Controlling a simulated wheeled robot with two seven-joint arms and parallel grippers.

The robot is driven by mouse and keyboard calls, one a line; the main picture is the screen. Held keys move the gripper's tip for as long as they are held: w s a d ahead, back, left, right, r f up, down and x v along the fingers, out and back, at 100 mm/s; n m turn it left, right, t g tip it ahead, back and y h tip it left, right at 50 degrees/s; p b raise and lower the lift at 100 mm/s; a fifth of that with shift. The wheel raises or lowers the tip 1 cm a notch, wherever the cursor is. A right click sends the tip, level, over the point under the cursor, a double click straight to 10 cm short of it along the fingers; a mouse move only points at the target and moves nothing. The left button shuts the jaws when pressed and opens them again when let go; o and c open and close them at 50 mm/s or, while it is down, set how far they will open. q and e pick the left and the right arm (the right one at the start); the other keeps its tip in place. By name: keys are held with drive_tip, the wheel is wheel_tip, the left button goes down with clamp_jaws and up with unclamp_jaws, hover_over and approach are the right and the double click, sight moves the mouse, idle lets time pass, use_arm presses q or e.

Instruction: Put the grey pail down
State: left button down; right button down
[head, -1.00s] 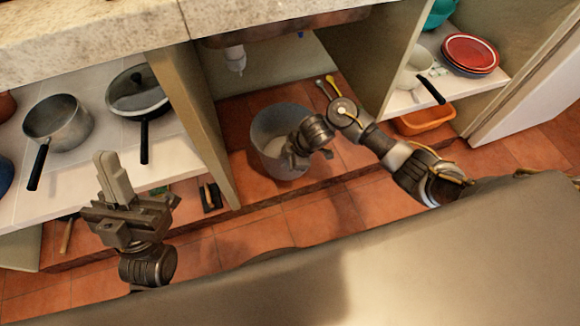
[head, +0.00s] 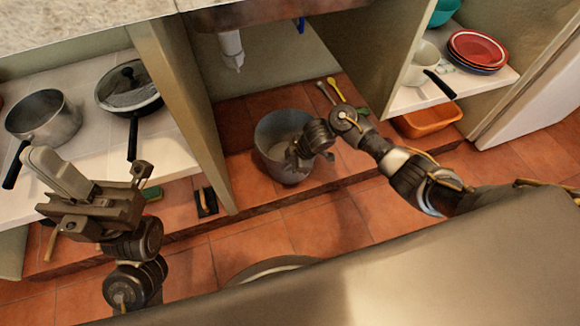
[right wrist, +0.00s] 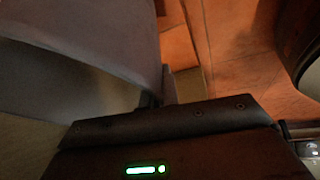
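The grey pail (head: 278,168) is upright in the open cabinet bay under the sink, over the red-tiled floor. Its base appears to be at floor level, but I cannot see clearly whether it touches. My right gripper (head: 298,155) is at the pail's right rim and appears shut on it. In the right wrist view the pail's grey wall (right wrist: 75,60) fills the upper left, against the gripper (right wrist: 160,90). My left gripper (head: 58,172) is empty, its fingers together, in front of the left shelf.
A pot (head: 44,118) and a lidded pan (head: 128,88) stand on the left shelf. The right shelf holds red plates (head: 478,48), with an orange tub (head: 428,120) below. Cabinet partitions (head: 182,110) flank the pail.

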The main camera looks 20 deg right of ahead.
drive_tip(key=c, duration=1.7)
unclamp_jaws()
drive_tip(key=shift+f, duration=0.1)
